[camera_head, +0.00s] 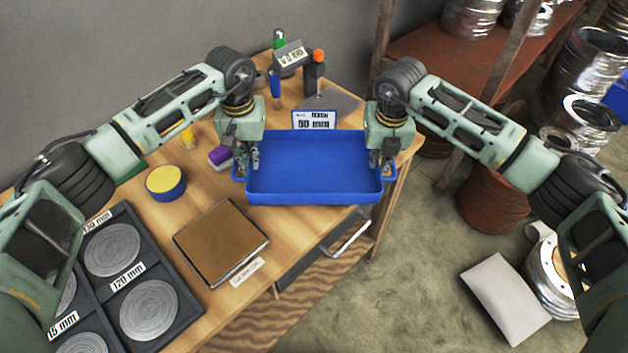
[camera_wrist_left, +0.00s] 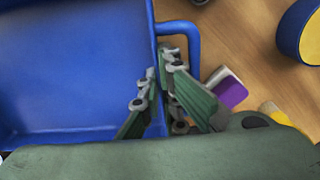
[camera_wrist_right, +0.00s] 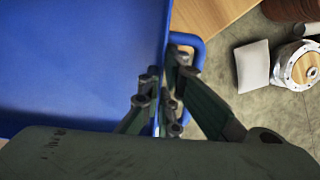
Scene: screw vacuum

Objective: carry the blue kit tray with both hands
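The blue kit tray (camera_head: 315,180) is empty and looks level at the table's right end. Part of it reaches past the table's front edge. Whether its base touches the table is hidden. My left gripper (camera_head: 250,165) points down at the tray's left side; in the left wrist view its fingers (camera_wrist_left: 160,85) are closed on the side wall beside the handle (camera_wrist_left: 185,35). My right gripper (camera_head: 383,165) does the same on the right side; in the right wrist view its fingers (camera_wrist_right: 165,88) straddle the wall closely beside the handle (camera_wrist_right: 190,45).
A wooden table (camera_head: 175,215) carries a brown square pad (camera_head: 222,240), a yellow-and-blue roll (camera_head: 166,182), a purple-and-white block (camera_head: 220,158) and a dark disc rack (camera_head: 118,285). A "50 mm" sign (camera_head: 314,120) stands behind the tray. Open floor (camera_head: 420,270) lies to the right.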

